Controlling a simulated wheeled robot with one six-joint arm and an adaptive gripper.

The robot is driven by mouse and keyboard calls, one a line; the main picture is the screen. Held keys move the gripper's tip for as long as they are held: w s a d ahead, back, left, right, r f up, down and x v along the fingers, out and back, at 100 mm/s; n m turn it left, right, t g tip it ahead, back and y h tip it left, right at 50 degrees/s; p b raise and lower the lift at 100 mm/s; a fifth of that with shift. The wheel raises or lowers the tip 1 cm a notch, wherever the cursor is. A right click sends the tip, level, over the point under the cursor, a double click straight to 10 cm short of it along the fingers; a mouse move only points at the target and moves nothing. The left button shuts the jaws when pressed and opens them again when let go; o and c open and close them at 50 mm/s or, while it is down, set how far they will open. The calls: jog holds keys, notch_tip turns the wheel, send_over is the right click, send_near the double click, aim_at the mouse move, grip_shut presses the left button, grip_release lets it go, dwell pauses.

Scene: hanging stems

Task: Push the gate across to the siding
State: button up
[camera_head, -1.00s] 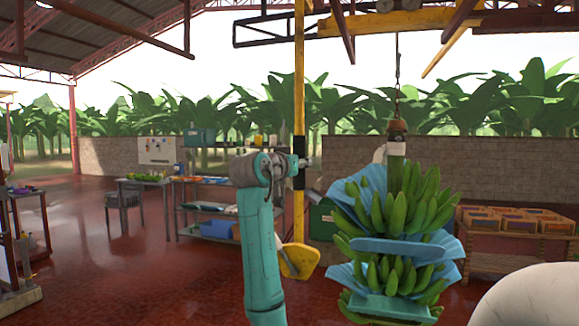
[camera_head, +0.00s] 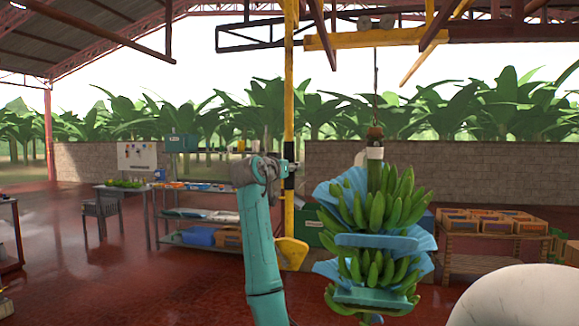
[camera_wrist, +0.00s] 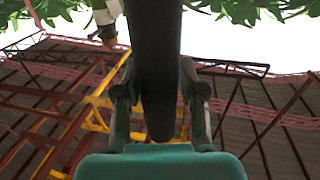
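A tall yellow post (camera_head: 289,100) hangs or stands at the middle of the head view, reaching up to the overhead beams. I take it to be the gate's upright. It has a black section (camera_head: 289,183) at gripper height and a yellow plate (camera_head: 292,252) low down. My gripper (camera_head: 288,170) is at this black section. In the wrist view, my gripper's fingers (camera_wrist: 159,105) lie on both sides of a thick dark bar (camera_wrist: 155,60) and appear closed against it. The overhead siding rail is not clearly distinguishable among the yellow beams (camera_head: 375,37).
A banana bunch (camera_head: 380,215) with blue sheets hangs from a chain close right of the post. A shelf table (camera_head: 200,240) stands behind left, and a crate table (camera_head: 480,238) at right.

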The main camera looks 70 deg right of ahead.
jog(key=shift+o, duration=1.2)
jog(key=shift+r, duration=0.1)
jog(key=w+a, duration=0.1)
jog(key=a, duration=1.1)
jog(key=shift+w, duration=0.25)
